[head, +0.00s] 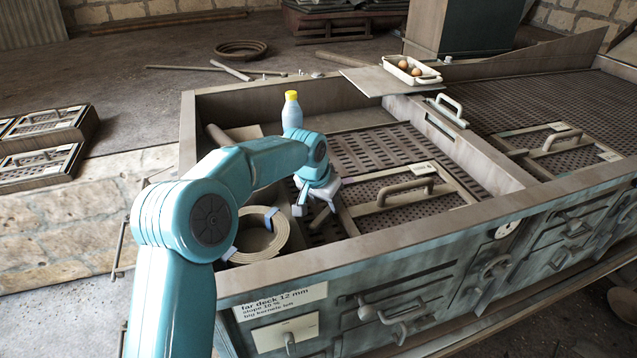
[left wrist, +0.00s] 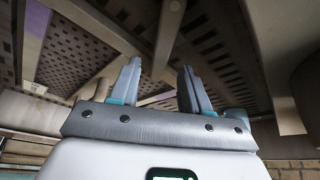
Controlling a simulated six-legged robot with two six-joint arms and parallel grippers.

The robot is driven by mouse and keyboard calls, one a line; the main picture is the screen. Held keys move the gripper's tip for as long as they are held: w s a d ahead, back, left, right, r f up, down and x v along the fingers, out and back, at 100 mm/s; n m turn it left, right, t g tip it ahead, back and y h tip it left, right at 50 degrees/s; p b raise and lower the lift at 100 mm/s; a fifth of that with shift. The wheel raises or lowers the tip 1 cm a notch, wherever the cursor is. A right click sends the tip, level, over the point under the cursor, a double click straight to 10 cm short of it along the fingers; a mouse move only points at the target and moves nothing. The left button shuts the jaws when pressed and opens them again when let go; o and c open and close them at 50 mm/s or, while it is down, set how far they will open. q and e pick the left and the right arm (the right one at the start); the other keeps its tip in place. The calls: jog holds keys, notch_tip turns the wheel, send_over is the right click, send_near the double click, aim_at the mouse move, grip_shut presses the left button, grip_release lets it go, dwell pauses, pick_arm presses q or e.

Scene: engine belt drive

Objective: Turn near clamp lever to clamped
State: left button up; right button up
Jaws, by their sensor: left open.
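My left gripper (head: 318,196) is inside the large wooden box, above its left part, close to the perforated screen. In the left wrist view its two fingers (left wrist: 160,88) stand apart with nothing between them. A short tan bar (head: 321,216) shows just below the gripper in the head view; it may be the near clamp lever. In the left wrist view a tan bar (left wrist: 168,36) stands beyond the fingers, in line with the gap between them. I cannot tell whether anything touches it, or its clamp state. My right gripper is not in view.
A yellow-capped bottle (head: 292,112) stands behind my arm. A handled perforated screen panel (head: 440,208) lies to the right. The box's front rim (head: 400,238) is a raised edge. A white tray (head: 411,70) stands at the back.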

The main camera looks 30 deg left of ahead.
pick_arm(q)
jog(key=b+v, duration=0.1)
jog(key=v, duration=1.2)
jog(key=shift+r, duration=0.1)
